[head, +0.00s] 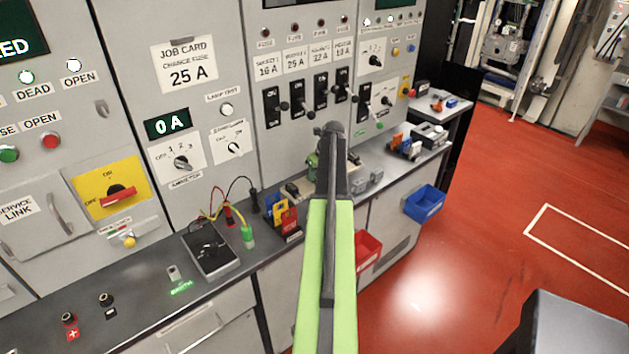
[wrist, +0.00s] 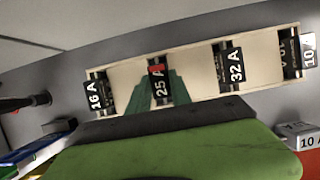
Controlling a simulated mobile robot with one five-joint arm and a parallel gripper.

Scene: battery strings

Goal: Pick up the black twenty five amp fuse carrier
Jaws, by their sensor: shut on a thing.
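The black 25 A fuse carrier (wrist: 158,84), with a white label and a small red mark, shows in the wrist view between the two green fingers of my gripper (wrist: 159,92). The fingers are shut on it. It lies in line with the other carriers over the pale rack (wrist: 196,72); I cannot tell whether it is clear of the rack. In the head view my own arm hides the carrier and most of the gripper.
Black carriers marked 16 A (wrist: 97,94) and 32 A (wrist: 229,67) flank it, with a 10 A one (wrist: 293,53) at far right. On the bench are a meter (head: 208,248) and coloured holders (head: 281,216). A red bin (head: 367,249) and blue bin (head: 425,203) hang in front.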

